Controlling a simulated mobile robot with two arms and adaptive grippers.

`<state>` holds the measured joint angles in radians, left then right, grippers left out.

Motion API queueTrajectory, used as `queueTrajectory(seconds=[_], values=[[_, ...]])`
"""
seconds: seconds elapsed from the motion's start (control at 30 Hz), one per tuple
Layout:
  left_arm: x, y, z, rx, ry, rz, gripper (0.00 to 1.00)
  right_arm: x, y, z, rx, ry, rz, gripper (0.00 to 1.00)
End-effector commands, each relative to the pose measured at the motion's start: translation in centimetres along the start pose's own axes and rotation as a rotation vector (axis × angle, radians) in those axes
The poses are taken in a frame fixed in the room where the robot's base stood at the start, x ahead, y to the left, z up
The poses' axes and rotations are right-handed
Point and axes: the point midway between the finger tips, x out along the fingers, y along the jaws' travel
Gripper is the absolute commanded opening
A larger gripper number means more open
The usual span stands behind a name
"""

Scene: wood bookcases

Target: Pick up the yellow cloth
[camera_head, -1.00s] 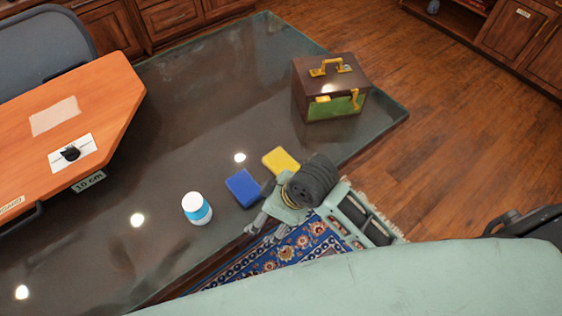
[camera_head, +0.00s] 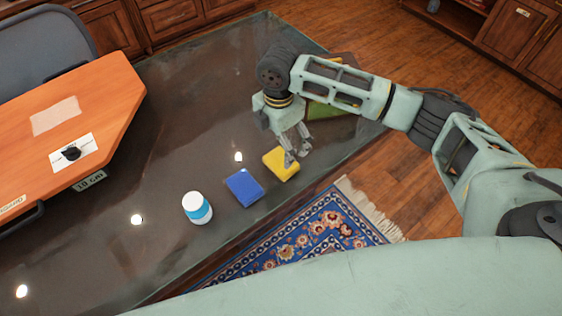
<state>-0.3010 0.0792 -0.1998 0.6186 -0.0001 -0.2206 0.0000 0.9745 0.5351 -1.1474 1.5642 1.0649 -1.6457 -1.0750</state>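The yellow cloth (camera_head: 278,166) is a small folded block lying on the dark glass-topped table, right of the blue cloth (camera_head: 244,187). My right gripper (camera_head: 297,158) points down at the yellow cloth's right part, its fingers covering some of that edge. The fingers look apart, but I cannot tell whether they touch the cloth. My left gripper is not in view.
A white and blue bottle (camera_head: 198,208) stands left of the blue cloth. A brown and green box (camera_head: 330,107) is mostly hidden behind my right arm. The table's (camera_head: 190,100) middle is clear.

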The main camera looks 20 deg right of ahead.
Motion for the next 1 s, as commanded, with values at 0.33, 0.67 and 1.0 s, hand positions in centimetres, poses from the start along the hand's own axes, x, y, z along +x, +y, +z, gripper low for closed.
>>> queueTrajectory(seconds=[0.33,0.67,1.0], values=[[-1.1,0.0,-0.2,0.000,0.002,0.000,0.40,3.7,-0.5,0.1,-0.002,-0.001,-0.006,0.94],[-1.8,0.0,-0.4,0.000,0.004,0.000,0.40,7.5,-0.7,0.2,-0.002,-0.001,-0.001,0.94],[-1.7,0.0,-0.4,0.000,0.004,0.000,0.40,7.5,-0.6,0.2,-0.002,-0.001,-0.001,0.81]])
